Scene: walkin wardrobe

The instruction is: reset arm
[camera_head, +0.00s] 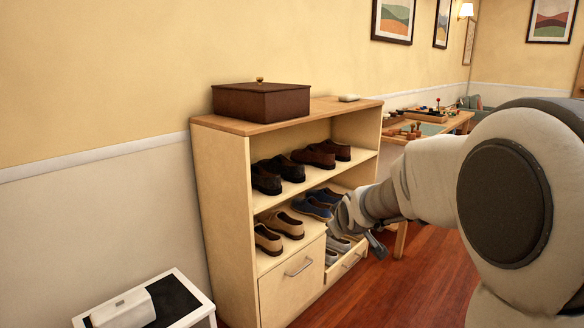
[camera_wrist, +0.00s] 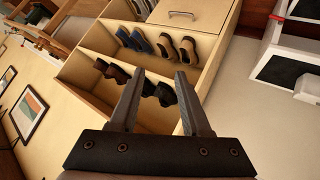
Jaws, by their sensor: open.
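My gripper (camera_wrist: 157,100) is open in the wrist view, its two dark fingers apart with nothing between them. Past the fingertips are dark shoes on the upper shelf of the shoe cabinet. In the head view my arm reaches from the right to the cabinet's right side, and my gripper (camera_head: 376,246) is partly hidden by the wrist, low in front of the lower shelves. The light wood cabinet (camera_head: 226,190) stands against the wall. I cannot tell from these views how far the gripper is from it.
Dark shoes (camera_head: 283,167) stand on the upper shelf; tan shoes (camera_head: 284,224) and blue shoes (camera_head: 312,207) stand lower. A drawer at lower right looks open, with grey shoes (camera_head: 338,244). A brown box (camera_head: 262,101) sits on top. A white stand (camera_head: 190,309) is front left; a table (camera_head: 455,122) is behind.

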